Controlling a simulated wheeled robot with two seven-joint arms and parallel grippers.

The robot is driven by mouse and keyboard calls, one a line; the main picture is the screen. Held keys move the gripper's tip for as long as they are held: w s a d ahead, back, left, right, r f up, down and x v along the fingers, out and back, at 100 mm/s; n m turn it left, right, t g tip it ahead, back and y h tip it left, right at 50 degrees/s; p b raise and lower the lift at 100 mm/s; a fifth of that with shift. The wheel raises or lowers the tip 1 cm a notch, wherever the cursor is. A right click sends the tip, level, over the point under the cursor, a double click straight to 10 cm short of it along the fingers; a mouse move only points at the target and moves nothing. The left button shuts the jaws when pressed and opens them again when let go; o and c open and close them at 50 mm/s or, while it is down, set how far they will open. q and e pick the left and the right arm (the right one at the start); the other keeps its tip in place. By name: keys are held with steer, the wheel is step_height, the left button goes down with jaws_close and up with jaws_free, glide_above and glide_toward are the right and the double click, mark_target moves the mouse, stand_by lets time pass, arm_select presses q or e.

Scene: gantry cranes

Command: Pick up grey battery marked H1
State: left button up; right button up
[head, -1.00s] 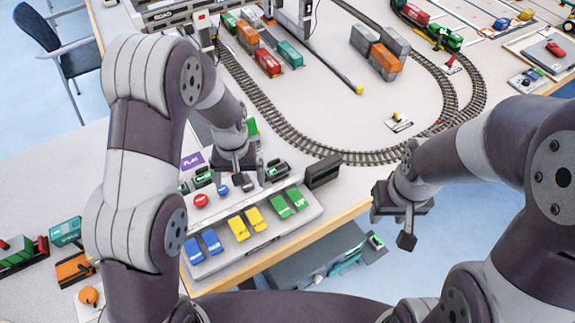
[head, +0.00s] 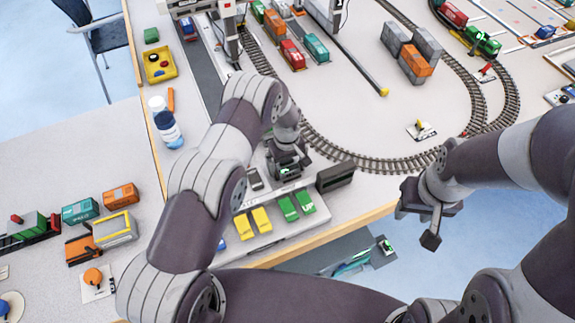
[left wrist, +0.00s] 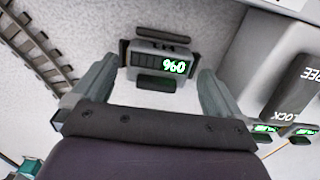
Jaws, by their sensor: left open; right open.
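A grey battery-like block (left wrist: 158,66) with green lit characters and a dark bar on its front lies between my left gripper's fingers in the left wrist view. No H1 mark can be read on it. My left gripper (left wrist: 157,80) is open, one finger on each side of the block; I cannot tell whether they touch it. In the head view my left gripper (head: 287,170) is low over the back of the button panel (head: 262,236) and hides most of what is under it. My right gripper (head: 428,215) is open and empty beyond the table's front edge.
Two more units with green displays, one of them here (left wrist: 265,132), lie at right in the left wrist view. A dark box (head: 335,176) stands right of my left gripper. Railway track (head: 380,163) curves behind.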

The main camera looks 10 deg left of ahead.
arm_select(q)
steer(key=shift+f, duration=0.25)
steer(key=shift+w+f, duration=0.15)
steer(key=shift+w, duration=0.05)
steer(key=c, duration=1.2)
